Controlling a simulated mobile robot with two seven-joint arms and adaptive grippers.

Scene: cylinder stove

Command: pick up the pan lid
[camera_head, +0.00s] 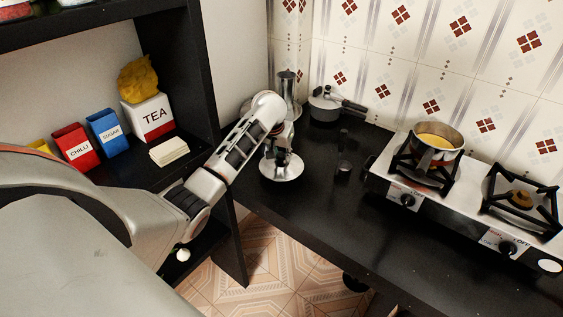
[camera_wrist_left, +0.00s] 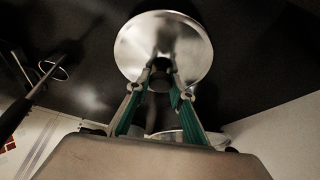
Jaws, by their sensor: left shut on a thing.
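The pan lid (camera_head: 282,168) is a round, shiny metal disc above the black counter, below my left gripper (camera_head: 279,153). In the left wrist view the lid (camera_wrist_left: 164,48) faces the camera, with its dark knob between the fingertips of my left gripper (camera_wrist_left: 161,82). The left gripper is shut on that knob. I cannot tell whether the lid touches the counter or hangs just over it. My right gripper is not in view.
A grey pan with a dark handle (camera_head: 326,105) and a metal canister (camera_head: 289,88) stand behind. A pot with yellow contents (camera_head: 437,142) sits on the stove (camera_head: 466,207) at right. A shelf at left holds a TEA box (camera_head: 152,118). The front counter (camera_head: 330,215) is clear.

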